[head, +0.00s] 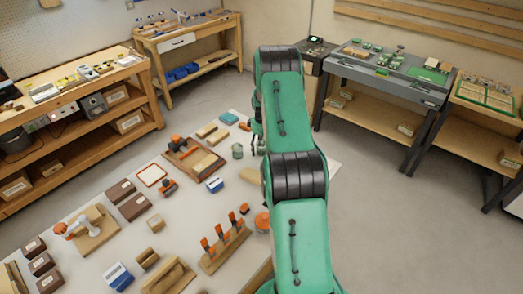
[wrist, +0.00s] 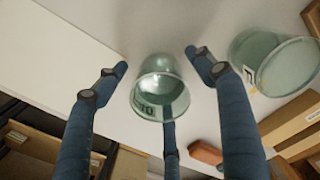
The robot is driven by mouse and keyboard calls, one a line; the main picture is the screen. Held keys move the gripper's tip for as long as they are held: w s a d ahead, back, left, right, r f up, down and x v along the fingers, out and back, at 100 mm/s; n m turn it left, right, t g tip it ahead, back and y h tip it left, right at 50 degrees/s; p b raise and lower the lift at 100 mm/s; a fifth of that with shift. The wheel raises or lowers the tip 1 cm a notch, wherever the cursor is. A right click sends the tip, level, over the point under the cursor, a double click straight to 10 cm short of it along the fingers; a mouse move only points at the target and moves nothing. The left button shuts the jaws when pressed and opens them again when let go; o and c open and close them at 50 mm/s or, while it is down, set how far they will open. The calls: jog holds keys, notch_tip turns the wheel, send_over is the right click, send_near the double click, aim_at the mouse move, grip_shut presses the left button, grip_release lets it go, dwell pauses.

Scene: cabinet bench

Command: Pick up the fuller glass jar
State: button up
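Two greenish glass jars show in the wrist view. One jar (wrist: 160,88), with dark lettering near its rim, lies between the fingers of my gripper (wrist: 158,72). The fingers are spread around it, with gaps visible at left and right; contact by the lower finger cannot be judged. The other jar (wrist: 280,65) is at the right, outside the fingers, with a pale label partly showing. I cannot tell which jar is fuller. In the head view one jar (head: 237,151) stands on the white bench, just left of my arm. My gripper is mostly hidden there behind the arm.
The white bench (head: 108,190) holds a wooden tray (head: 194,158) with blocks, a blue-and-white box (head: 214,184) and a rack of orange-handled tools (head: 224,248). In the wrist view, wooden pieces (wrist: 290,130) and a reddish block (wrist: 206,152) lie near the jars. Bare white surface lies at upper left.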

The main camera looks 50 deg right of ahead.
jog(key=c, duration=1.3)
jog(key=shift+r, duration=0.25)
jog(key=shift+c, duration=0.2)
jog(key=shift+r+p, duration=0.4)
jog(key=shift+r, duration=1.15)
jog(key=shift+s+a+r+p, duration=0.25)
jog(key=shift+s+a, duration=1.55)
jog(key=shift+s, duration=0.1)
jog(key=shift+s+a+r+p, duration=0.2)
jog(key=shift+s+a+p, duration=0.1)
jog(key=shift+s+a, duration=1.55)
jog(key=shift+s+a+r+p, duration=0.25)
jog(key=shift+s+a, duration=1.5)
jog(key=shift+s, duration=0.2)
jog(key=shift+s+a, duration=0.1)
